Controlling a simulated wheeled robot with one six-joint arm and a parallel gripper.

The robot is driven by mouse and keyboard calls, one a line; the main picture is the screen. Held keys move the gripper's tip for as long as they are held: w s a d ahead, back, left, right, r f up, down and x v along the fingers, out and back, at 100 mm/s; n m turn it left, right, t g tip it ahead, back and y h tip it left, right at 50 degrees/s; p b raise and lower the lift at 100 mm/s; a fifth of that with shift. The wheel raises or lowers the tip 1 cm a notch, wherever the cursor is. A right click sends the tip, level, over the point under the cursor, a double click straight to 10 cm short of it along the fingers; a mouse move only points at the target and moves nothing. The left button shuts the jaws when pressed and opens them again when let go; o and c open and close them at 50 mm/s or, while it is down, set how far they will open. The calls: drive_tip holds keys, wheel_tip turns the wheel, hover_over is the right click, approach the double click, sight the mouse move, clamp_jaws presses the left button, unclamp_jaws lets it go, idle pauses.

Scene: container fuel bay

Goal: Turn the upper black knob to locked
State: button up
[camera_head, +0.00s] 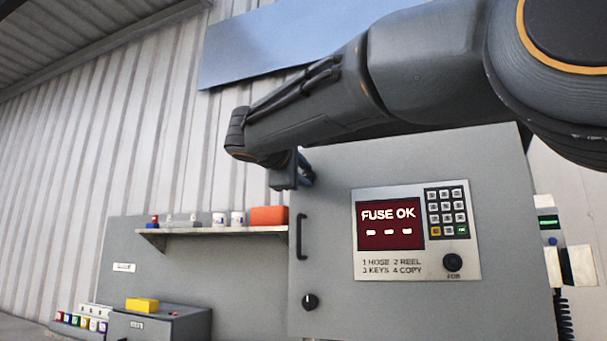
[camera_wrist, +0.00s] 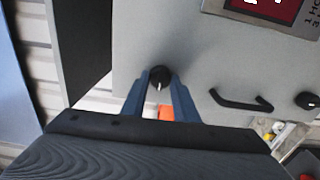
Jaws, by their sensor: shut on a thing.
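The upper black knob (camera_wrist: 158,76) sits near the edge of the grey cabinet door (camera_head: 335,200). A small white mark on it points toward the bottom of the wrist picture. My gripper (camera_wrist: 160,80) has its two blue fingers on either side of the knob, shut on it. In the head view my gripper (camera_head: 305,170) is at the door's upper left, and the knob there is hidden behind it. No lock label by the knob is readable.
Below are a black door handle (camera_head: 300,236) and a lower black knob (camera_head: 309,301). A panel with a red "FUSE OK" screen (camera_head: 390,222) and keypad (camera_head: 447,212) is right of the handle. A shelf (camera_head: 215,231) with cups and an orange box (camera_head: 268,215) stands left.

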drive_tip(key=o, duration=1.1)
drive_tip(key=b+v, duration=0.1)
drive_tip(key=v, duration=0.6)
drive_tip(key=shift+s+a+b, duration=0.15)
drive_tip(key=shift+s+b, duration=0.15)
drive_tip(key=shift+s, duration=0.05)
